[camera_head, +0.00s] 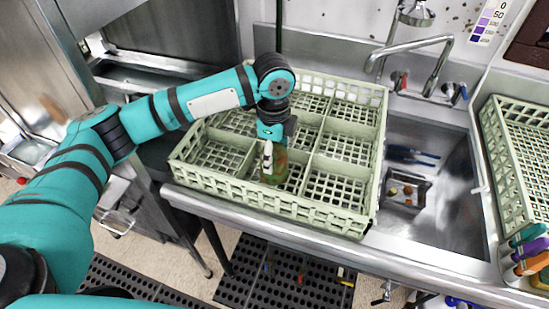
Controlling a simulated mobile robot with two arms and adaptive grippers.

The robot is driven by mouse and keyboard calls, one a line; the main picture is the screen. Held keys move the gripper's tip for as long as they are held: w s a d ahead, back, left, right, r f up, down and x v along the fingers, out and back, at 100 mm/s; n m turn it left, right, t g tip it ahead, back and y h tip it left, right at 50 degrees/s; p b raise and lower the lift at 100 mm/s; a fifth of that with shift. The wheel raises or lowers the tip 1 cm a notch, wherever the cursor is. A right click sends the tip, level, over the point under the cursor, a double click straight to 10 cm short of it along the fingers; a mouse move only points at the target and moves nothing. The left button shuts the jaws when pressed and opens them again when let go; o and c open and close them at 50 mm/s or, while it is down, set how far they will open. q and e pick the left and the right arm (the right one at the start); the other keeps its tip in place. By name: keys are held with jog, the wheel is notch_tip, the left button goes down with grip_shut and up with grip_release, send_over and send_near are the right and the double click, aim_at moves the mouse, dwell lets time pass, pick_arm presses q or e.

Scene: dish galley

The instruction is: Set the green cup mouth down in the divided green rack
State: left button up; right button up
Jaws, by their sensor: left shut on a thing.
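The divided green rack (215,187) stands on the steel counter left of the sink, with several compartments. My left arm reaches in from the left, and its gripper (268,160) points down over the front middle part of the rack. The gripper is shut on the green cup (274,166), which shows below the fingers in or just above a front middle compartment. The gripper hides part of the cup, so I cannot tell which way its mouth faces or whether it touches the rack floor. My right gripper is out of view.
The sink (436,190) with a tap (437,65) lies right of the rack and holds a small tray of scraps (403,190). Another green rack (524,150) stands at the far right, with colourful handled items (530,250) at its front corner. Black mats (285,279) cover the floor.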

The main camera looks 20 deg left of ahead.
pick_arm(q)
notch_tip(320, 180, down, 2)
jog(key=shift+f, duration=0.45)
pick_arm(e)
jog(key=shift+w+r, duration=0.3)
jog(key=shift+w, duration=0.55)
pick_arm(q)
jog(key=o, duration=1.1)
jog(key=shift+f, duration=0.1)
jog(key=shift+o, duration=0.2)
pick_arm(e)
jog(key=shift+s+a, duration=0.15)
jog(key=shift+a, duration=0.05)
